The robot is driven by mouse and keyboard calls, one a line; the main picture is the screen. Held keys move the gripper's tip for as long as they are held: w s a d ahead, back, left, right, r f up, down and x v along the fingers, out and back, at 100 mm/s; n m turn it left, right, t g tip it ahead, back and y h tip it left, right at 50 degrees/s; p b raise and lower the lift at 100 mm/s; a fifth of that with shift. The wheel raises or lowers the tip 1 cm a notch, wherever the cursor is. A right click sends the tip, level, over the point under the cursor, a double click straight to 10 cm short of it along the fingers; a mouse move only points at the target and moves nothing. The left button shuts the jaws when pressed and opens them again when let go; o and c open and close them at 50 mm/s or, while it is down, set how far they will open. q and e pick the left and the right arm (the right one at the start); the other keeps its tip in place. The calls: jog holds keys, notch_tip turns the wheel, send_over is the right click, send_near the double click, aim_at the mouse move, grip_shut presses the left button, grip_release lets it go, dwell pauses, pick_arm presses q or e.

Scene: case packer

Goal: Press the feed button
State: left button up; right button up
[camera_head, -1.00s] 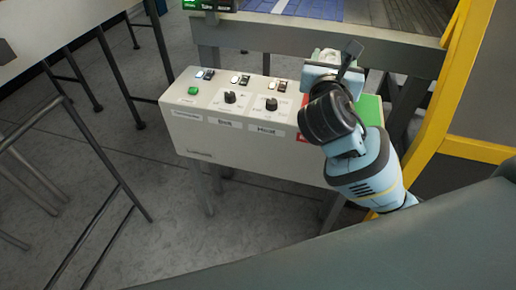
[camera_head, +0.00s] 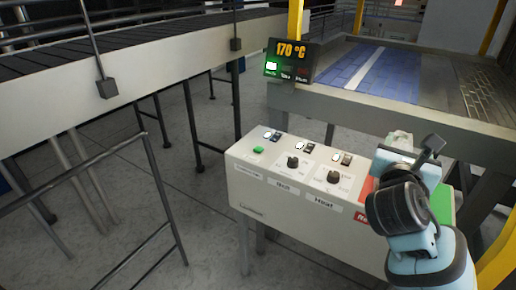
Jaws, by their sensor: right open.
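The control box (camera_head: 255,196) is a pale panel on legs with labels, dark knobs and small switches on its sloped top. A small green button (camera_head: 258,150) sits at its left end, but its label is too small to read. A larger green area and a red area show at its right end, partly hidden by my right arm. My right gripper (camera_head: 431,150) is open over the right end of the box, well right of the small green button. I cannot tell whether it touches the panel. My left gripper is not in view.
A display (camera_head: 289,62) reading 170 °C stands behind the box. A conveyor (camera_head: 150,75) runs along the upper left. A dark metal rail (camera_head: 150,155) stands at left. A machine bed with blue slats (camera_head: 370,75) lies behind, with yellow posts at right.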

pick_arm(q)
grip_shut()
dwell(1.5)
